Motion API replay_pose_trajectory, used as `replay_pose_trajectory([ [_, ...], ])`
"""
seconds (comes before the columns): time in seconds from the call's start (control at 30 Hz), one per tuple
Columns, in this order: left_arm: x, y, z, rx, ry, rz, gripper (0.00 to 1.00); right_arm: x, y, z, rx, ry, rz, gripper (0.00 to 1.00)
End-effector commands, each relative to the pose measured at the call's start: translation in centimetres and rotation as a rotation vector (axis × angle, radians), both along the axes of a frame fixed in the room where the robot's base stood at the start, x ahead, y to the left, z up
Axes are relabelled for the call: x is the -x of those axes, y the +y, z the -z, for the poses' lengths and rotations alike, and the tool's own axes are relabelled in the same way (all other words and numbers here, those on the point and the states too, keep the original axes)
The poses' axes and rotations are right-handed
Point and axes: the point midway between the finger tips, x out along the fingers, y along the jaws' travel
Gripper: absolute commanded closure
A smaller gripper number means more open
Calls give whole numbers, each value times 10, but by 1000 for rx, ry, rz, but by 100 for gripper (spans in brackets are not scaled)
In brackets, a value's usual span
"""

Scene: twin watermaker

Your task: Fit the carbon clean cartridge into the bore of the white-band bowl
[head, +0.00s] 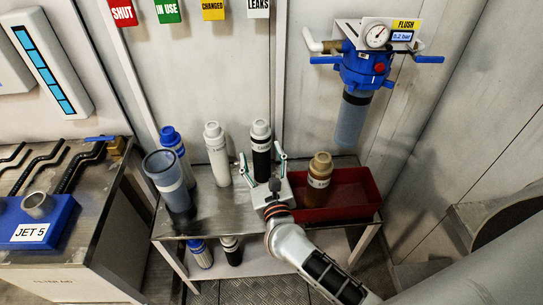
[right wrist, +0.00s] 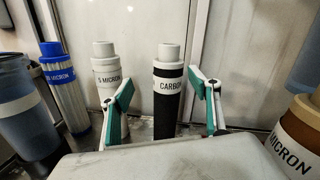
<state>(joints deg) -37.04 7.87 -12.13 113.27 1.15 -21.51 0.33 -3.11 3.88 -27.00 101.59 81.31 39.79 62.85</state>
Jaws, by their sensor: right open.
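The carbon cartridge (head: 261,152), black with a white label band and white cap, stands upright on the metal table. It also shows in the right wrist view (right wrist: 168,98), label facing me. My right gripper (head: 263,162) is open, with one finger to each side of the cartridge in the picture. In the right wrist view both green-padded fingers (right wrist: 160,102) show gaps to the cartridge. An open-topped, bluish see-through bowl (head: 167,178) with a paler band stands upright at the table's left end; its left part is cut off in the wrist view (right wrist: 25,112). My left gripper is not visible.
A white 5 micron cartridge (head: 216,155) and a blue-capped one (head: 173,148) stand between bowl and carbon cartridge. A brown cartridge (head: 319,178) stands in the red tray (head: 352,190) at right. A filter housing (head: 362,70) hangs on the wall. The table front is clear.

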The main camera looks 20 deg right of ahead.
Motion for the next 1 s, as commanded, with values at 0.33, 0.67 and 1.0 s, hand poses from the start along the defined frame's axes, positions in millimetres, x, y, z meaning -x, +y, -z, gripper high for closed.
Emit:
replay_pose_trajectory([
  [0.33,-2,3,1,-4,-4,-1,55,-28,-5,9,-250,28,38,38],
  [0.67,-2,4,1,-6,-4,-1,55,-65,-18,15,-244,28,38,38],
  [1.0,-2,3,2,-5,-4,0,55,-88,-23,16,-245,29,37,38],
])
